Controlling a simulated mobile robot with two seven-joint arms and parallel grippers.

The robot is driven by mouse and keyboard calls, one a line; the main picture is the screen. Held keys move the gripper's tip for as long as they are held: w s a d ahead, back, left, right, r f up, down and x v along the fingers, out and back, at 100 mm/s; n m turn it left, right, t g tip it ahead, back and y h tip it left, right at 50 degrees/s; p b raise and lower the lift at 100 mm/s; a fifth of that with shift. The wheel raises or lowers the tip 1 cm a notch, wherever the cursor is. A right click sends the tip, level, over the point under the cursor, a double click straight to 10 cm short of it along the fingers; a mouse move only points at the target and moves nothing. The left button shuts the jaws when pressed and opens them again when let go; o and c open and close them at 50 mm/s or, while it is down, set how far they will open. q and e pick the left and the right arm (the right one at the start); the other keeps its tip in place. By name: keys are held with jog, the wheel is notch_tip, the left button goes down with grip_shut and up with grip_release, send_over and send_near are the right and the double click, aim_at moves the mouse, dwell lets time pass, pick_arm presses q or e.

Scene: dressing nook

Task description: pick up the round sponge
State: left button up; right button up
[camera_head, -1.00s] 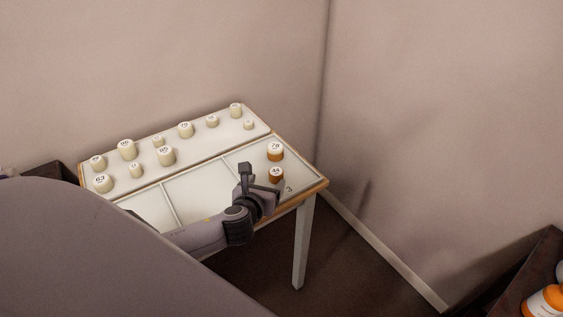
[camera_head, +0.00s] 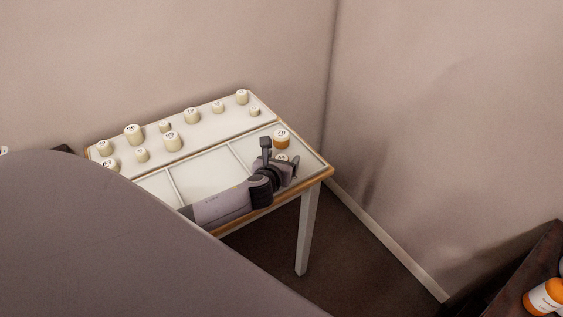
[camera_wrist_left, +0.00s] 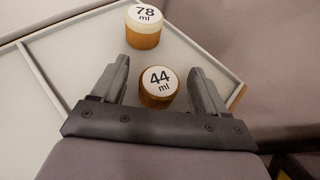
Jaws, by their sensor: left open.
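I cannot make out a round sponge in either view. My left gripper (camera_head: 279,156) is open over the right compartment of the white table (camera_head: 207,174). In the left wrist view its two fingers (camera_wrist_left: 160,68) stand on either side of a short round piece marked 44 ml (camera_wrist_left: 158,88), with a white top and brown side. They appear apart from it. A larger piece marked 78 ml (camera_wrist_left: 144,27) stands just beyond; in the head view (camera_head: 281,139) it is behind the gripper. The 44 ml piece is partly hidden there. My right gripper is not in view.
Several cream cylinders with numbered tops, one marked 90 (camera_head: 133,134), stand on the raised back shelf (camera_head: 212,134). Low dividers split the table's front part. Walls stand behind and to the right. An orange and white bottle (camera_head: 545,297) lies at the lower right.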

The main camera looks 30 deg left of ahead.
pick_arm(q)
jog(key=shift+c, duration=0.3)
jog(key=c, duration=1)
